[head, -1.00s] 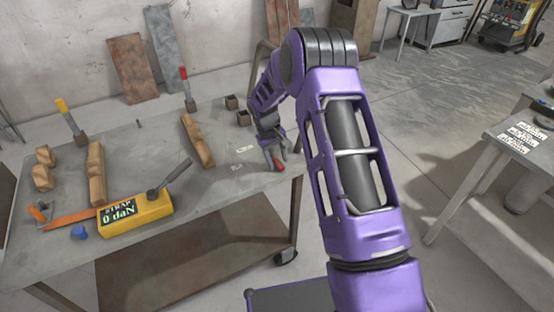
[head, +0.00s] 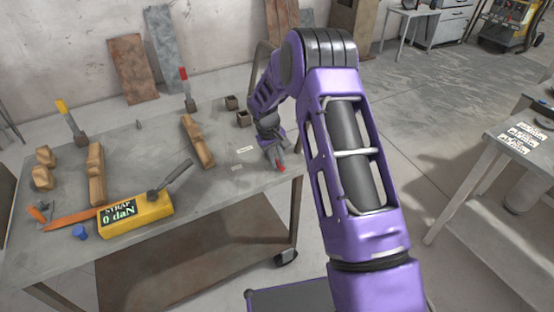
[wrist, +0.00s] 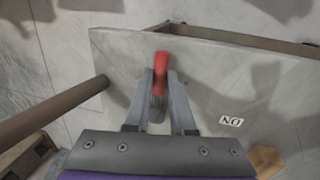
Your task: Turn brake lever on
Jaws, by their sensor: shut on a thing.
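The brake lever has a red handle (wrist: 160,66) and a grey lower part, seen in the middle of the wrist view. My gripper (wrist: 160,85) is shut on this lever, one finger on each side, with the red end poking out past the fingertips. In the head view my gripper (head: 277,160) is at the right end of the workbench, and only the red tip of the lever (head: 281,168) shows. A white "ON" label (wrist: 231,121), upside down in the wrist view, lies to the right of the lever, apart from it.
The workbench (head: 150,150) also carries a yellow strap gauge (head: 135,215) reading 0 daN, wooden blocks (head: 96,175), and upright levers with yellow (head: 62,106) and red (head: 184,75) tips. A brown bar (wrist: 55,113) runs left of my gripper in the wrist view.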

